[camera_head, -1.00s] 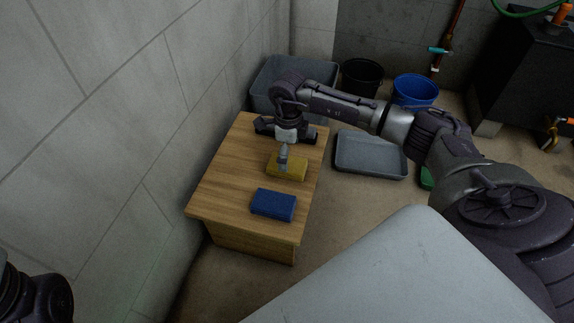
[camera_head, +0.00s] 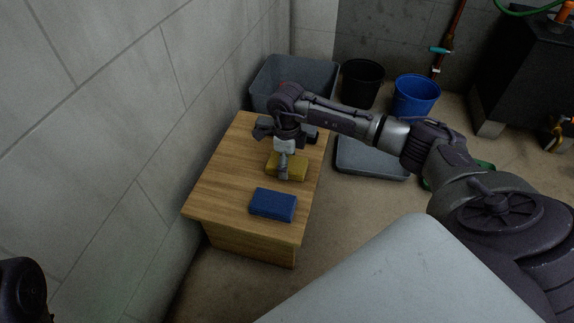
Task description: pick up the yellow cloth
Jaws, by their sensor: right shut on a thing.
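The yellow cloth (camera_head: 297,171) is a folded block lying on the wooden table (camera_head: 227,187), behind the blue cloth. My right gripper (camera_head: 284,173) points down over the left part of the yellow cloth and is shut on it. The gripper hides part of the cloth. I see no clear gap between the cloth and the table. My left gripper is not in view; only a dark piece of my left arm shows at the lower left edge.
A blue folded cloth (camera_head: 273,204) lies nearer on the table. Behind the table stands a grey bin (camera_head: 318,73), with a black bucket (camera_head: 362,82) and a blue bucket (camera_head: 415,95) beside it. A grey tray (camera_head: 370,157) lies on the floor to the right. The wall borders the table's left side.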

